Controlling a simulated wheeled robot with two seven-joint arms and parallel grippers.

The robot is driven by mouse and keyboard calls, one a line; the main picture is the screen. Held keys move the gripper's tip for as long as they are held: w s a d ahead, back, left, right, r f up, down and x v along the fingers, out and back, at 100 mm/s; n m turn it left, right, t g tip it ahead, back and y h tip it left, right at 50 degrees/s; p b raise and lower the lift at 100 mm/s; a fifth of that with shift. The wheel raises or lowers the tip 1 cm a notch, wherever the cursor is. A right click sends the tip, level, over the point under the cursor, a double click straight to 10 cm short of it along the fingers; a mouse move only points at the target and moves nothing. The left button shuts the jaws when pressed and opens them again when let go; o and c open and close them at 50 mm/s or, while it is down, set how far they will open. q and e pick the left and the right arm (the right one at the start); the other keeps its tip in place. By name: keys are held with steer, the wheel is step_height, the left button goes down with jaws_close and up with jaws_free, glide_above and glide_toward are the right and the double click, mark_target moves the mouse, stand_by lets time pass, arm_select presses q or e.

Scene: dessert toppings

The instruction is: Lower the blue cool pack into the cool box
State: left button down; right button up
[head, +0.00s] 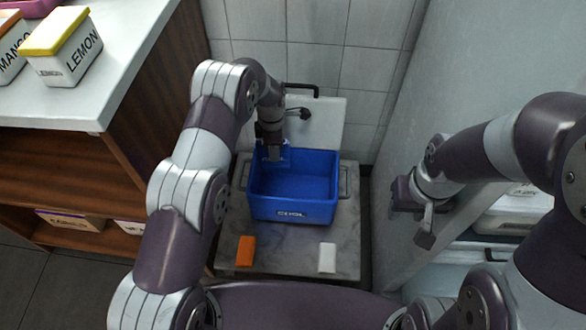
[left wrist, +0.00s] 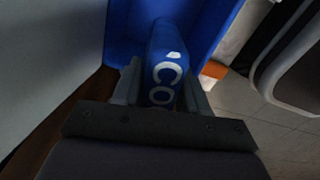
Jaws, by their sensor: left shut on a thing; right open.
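The blue cool box (head: 293,208) stands open on a small grey table, with white lettering on its front. My left gripper (head: 273,155) reaches down at the box's back left corner. In the left wrist view it is shut on the blue cool pack (left wrist: 166,62), which has white lettering. The pack is between the fingers, with the blue box wall (left wrist: 205,22) behind it. In the head view the pack is hard to tell from the box, so its depth inside is unclear. My right gripper (head: 425,222) is open and empty, beside the pale cabinet at right.
An orange block (head: 245,251) and a white block (head: 327,258) lie on the table (head: 287,262) in front of the box. The box's lid (head: 317,122) stands raised behind it.

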arm_select(q)
steer(key=shift+f+b, duration=1.95)
steer(key=shift+f, duration=1.6)
steer(key=shift+f+b, duration=1.75)
steer(key=shift+f, duration=1.05)
steer(key=shift+f+b, duration=1.75)
steer(key=shift+f, duration=0.7)
steer(key=c, duration=0.5)
jaws_free()
step_height(320, 180, up, 13)
steer(key=p, duration=0.6)
steer(key=shift+f+p, duration=0.15)
steer(key=shift+p, duration=0.25)
steer(key=shift+s+f, duration=0.1)
